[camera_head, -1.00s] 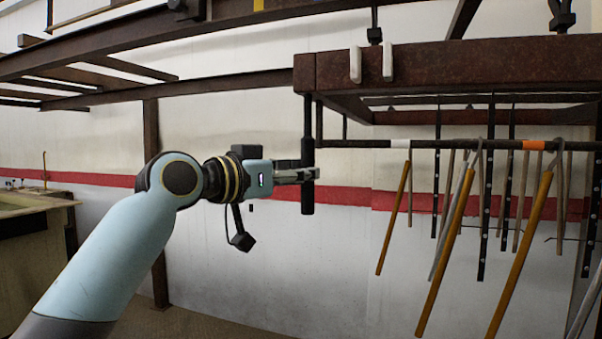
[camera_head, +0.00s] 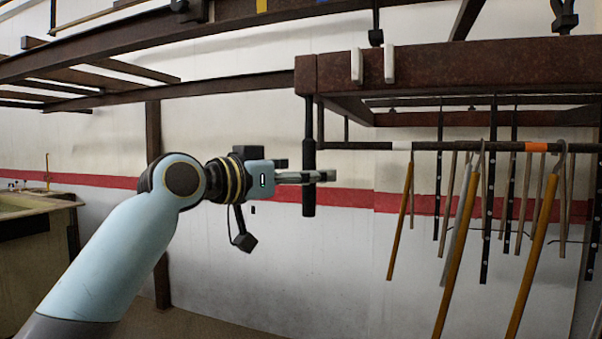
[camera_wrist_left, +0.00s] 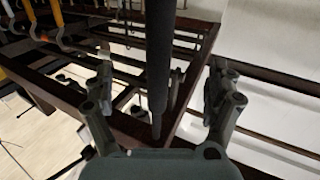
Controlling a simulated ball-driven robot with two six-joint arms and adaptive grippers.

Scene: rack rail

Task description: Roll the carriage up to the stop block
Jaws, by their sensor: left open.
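A dark upright bar (camera_head: 309,165) hangs below the left end of a reddish-brown beam frame (camera_head: 450,66) in the head view; I cannot tell surely whether it is the carriage's handle. My left gripper (camera_head: 324,176) comes in from the left at this bar's lower part. In the left wrist view the bar (camera_wrist_left: 158,60) stands between the two spread fingers (camera_wrist_left: 164,103), with a gap visible on each side. The gripper is open. I cannot clearly pick out the stop block. My right gripper is not in view.
A horizontal bar (camera_head: 470,146) with white and orange bands runs to the right. Several orange poles (camera_head: 400,220) and dark strips (camera_head: 487,220) hang below it. Brown overhead beams (camera_head: 150,33) cross the left. The wall space below the left gripper is clear.

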